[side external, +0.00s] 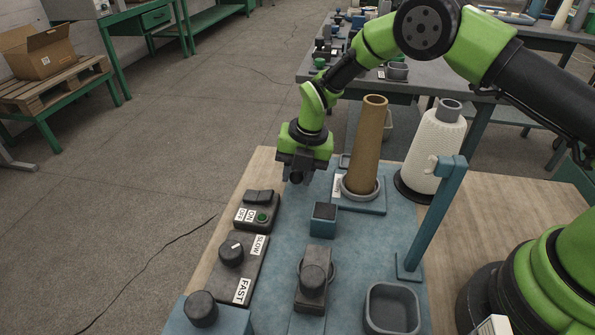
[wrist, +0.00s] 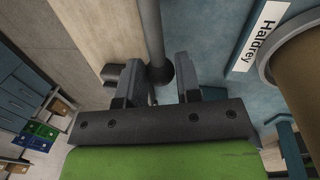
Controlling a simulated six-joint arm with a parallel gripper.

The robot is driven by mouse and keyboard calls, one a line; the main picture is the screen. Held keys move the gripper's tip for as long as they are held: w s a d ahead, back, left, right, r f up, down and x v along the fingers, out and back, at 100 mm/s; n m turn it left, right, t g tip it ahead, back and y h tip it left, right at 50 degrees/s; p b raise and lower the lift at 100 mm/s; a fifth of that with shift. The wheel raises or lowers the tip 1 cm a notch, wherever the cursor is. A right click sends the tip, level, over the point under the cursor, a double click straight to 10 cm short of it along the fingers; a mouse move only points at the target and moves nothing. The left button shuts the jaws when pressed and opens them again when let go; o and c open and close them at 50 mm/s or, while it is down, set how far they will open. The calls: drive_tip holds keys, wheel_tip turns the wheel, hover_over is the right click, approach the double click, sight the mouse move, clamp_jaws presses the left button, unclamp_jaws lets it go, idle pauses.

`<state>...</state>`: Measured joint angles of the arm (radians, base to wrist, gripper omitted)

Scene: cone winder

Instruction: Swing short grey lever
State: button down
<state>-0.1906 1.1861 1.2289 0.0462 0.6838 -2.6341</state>
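In the wrist view a short grey rod with a dark round end (wrist: 160,72), which looks like the lever, points in from the top edge. Its end lies between my gripper's two fingers (wrist: 157,82); a gap shows on the right, and I cannot tell whether the left finger touches. In the side view my gripper (side external: 296,179) points down behind the ON/OFF box, left of the brown cone. There the lever cannot be told apart from the dark fingers.
The brown cone (side external: 368,145) stands close on the right, with a white yarn cone (side external: 435,150) beyond it. The ON/OFF box (side external: 258,210), SLOW/FAST dial box (side external: 237,265), small blue block (side external: 323,220) and blue post (side external: 432,215) stand nearer the camera.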

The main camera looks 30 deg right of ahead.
drive_tip(key=shift+s+d+n, duration=0.35)
drive_tip(key=shift+d+n, duration=0.1)
drive_tip(key=shift+n, duration=0.35)
drive_tip(key=c, duration=0.8)
unclamp_jaws()
drive_tip(key=shift+r, duration=0.1)
wheel_tip(320, 180, up, 10)
drive_tip(key=s+d, duration=0.1)
drive_tip(key=shift+d+f, duration=0.2)
drive_tip(key=shift+d, duration=0.15)
